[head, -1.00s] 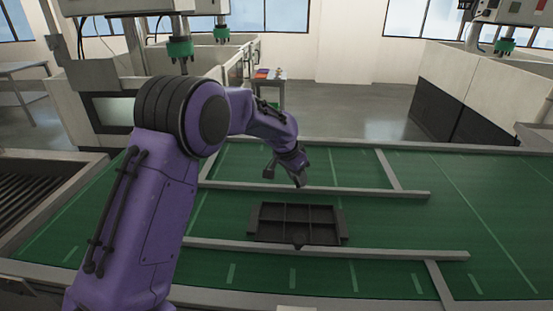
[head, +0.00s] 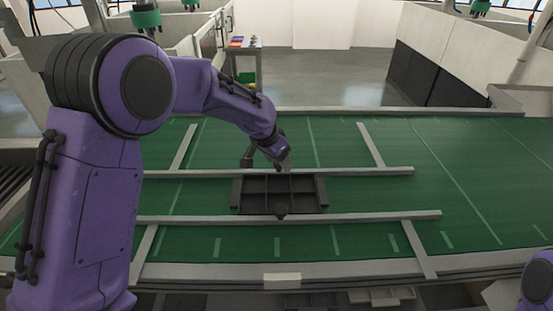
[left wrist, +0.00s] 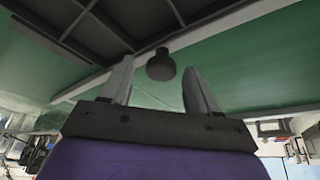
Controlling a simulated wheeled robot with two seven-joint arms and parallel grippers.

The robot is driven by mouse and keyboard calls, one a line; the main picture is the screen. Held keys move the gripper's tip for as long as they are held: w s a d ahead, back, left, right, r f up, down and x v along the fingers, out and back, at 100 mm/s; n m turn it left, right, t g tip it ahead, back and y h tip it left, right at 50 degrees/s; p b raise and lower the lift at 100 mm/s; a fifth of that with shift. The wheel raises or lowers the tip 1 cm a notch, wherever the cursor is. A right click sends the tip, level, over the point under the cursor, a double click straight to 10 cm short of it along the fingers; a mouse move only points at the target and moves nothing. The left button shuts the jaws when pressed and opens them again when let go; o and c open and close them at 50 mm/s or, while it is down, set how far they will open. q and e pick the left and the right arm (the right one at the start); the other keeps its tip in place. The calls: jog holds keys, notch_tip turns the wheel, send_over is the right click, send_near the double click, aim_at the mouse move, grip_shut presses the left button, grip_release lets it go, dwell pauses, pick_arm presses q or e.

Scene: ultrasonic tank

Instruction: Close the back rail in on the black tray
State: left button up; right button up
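The black tray (head: 304,201), divided into compartments, lies on the green belt between the back rail (head: 370,171) and the front rail (head: 380,216). The back rail runs close along the tray's back edge; whether a thin gap is left I cannot tell. My left gripper (head: 286,164) is at the back rail behind the tray. In the left wrist view its fingers (left wrist: 160,82) are spread, with a dark round knob (left wrist: 160,65) between them and room on both sides. The tray (left wrist: 95,35) fills that view's upper left. My right gripper is out of view.
Grey crossbars (head: 371,145) meet the rails on both sides. The green belt (head: 470,190) is clear to the right. A small table (head: 245,60) stands behind.

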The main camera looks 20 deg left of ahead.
pick_arm(q)
jog(key=b+v, duration=0.1)
jog(key=v, duration=0.9)
jog(key=shift+r, duration=0.2)
jog(key=shift+s, duration=0.1)
